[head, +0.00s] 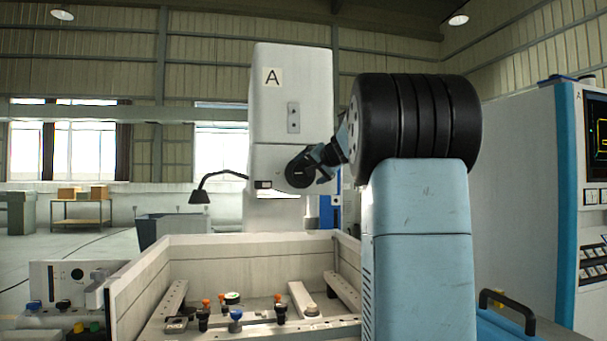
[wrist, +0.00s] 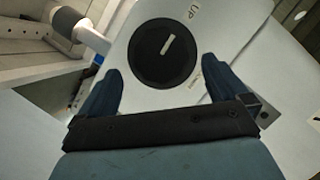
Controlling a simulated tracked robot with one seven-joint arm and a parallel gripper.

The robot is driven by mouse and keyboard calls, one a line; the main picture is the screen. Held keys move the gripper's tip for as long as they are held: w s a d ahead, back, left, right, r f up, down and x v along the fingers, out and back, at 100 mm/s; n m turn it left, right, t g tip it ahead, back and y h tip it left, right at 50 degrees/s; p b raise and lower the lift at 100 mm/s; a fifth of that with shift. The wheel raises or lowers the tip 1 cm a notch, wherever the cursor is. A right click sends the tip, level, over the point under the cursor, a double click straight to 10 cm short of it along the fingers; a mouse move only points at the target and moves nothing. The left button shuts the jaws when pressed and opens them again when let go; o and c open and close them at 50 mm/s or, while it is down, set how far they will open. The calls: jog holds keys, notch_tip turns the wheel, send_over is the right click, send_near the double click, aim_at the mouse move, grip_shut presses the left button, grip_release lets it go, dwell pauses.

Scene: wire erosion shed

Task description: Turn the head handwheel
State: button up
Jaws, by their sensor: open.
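The head handwheel is a dark round disc (wrist: 150,62) with a short pale bar on its face, set on a light plate marked "UP" in the wrist view. In the head view a dark round shape (head: 298,173) at the lower front of the white machine head (head: 265,110), marked "A", appears to be the same wheel, partly covered by my gripper. My gripper (wrist: 160,66) is open, with one blue finger on each side of the wheel in the picture. Gaps show between the fingers and the rim; I cannot tell the depth between them.
Below the machine head is an open pale tank (head: 255,250) with clamps and knobs inside. A black lamp (head: 200,195) on a bent arm is left of the head. A blue and white control cabinet (head: 530,190) stands at the right. Open floor lies at the left.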

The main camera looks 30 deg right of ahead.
jog(key=v, duration=0.8)
jog(key=shift+s+a, duration=0.1)
jog(key=shift+a, duration=0.05)
jog(key=s+a+f+n+g+y, duration=0.1)
jog(key=s+a+f+n+g, duration=0.2)
jog(key=s+a+f, duration=0.6)
jog(key=s+a+f+n+g+y, duration=0.15)
jog(key=s+a+f, duration=0.4)
jog(key=a, duration=0.65)
jog(key=s+a+f+n+g+h, duration=0.1)
jog(key=s+a+f+n+g, duration=0.1)
jog(key=s+f, duration=0.6)
jog(key=s+a+f+n+g+h, duration=0.1)
jog(key=s+a+f+n+g, duration=0.1)
jog(key=s+f, duration=0.7)
jog(key=shift+s+a+f+n+g, duration=0.3)
jog(key=shift+s+a+n+g, duration=0.15)
jog(key=shift+n, duration=0.1)
jog(key=shift+h, duration=0.25)
jog(key=shift+c, duration=0.4)
